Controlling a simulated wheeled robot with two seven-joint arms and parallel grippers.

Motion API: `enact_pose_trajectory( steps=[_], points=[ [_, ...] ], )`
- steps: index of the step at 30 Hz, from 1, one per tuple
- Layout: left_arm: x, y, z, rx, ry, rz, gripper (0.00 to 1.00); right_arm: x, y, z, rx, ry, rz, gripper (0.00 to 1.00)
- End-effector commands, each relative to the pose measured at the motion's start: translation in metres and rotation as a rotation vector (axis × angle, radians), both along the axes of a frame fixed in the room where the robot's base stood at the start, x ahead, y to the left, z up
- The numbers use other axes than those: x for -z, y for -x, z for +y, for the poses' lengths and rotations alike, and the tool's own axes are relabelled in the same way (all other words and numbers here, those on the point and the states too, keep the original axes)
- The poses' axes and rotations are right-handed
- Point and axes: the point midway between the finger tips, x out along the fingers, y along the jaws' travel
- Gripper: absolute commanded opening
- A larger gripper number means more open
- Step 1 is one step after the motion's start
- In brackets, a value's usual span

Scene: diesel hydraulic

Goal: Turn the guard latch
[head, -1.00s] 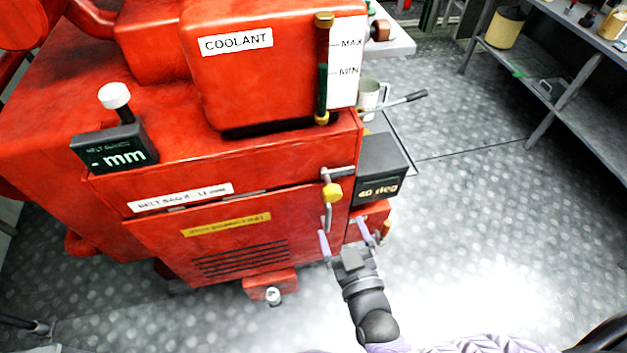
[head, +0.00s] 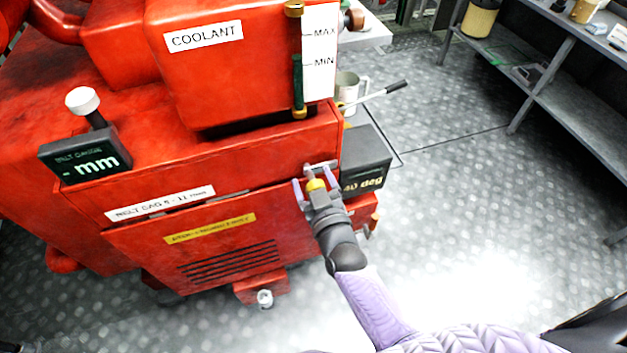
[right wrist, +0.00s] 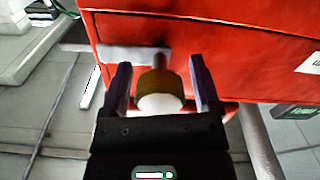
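The guard latch (head: 316,184) is a grey lever with a yellow knob on the right edge of the red engine housing. In the right wrist view the knob (right wrist: 160,95) shows a pale round end and a grey stem behind it. My right gripper (head: 316,186) is at the latch with its fingers open, one on each side of the knob. In the right wrist view gaps show between the knob and both fingers of the gripper (right wrist: 161,90). The guard panel (head: 210,250) below carries a yellow label and vent slots. My left gripper is not in view.
A dark box reading "40 deg" (head: 366,160) sits just right of the latch. A belt gauge (head: 85,155) reading "mm" stands at left. The coolant tank (head: 225,75) rises above. A metal shelf (head: 575,110) stands at far right, with open floor between.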

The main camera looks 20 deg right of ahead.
Motion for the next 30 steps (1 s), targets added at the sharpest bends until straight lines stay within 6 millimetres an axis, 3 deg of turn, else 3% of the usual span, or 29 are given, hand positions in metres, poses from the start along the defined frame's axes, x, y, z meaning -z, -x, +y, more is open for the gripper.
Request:
enact_pose_trajectory(
  steps=[1, 9, 11, 20, 30],
  points=[
    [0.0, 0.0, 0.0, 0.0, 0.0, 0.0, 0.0, 0.0, 0.0, 0.0, 0.0, 0.0, 0.0, 0.66],
    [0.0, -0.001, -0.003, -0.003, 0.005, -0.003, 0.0, 0.0, 0.0, 0.0, 0.0, 0.0, 0.0, 0.09],
    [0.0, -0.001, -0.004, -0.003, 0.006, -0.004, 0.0, 0.0, 0.0, 0.0, 0.0, 0.0, 0.0, 0.0],
    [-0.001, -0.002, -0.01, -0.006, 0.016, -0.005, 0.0, 0.0, 0.0, 0.0, 0.0, -0.042, 0.001, 0.0],
    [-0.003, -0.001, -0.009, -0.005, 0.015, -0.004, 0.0, 0.0, 0.0, 0.0, -0.001, -0.285, 0.011, 0.0]
  ],
)
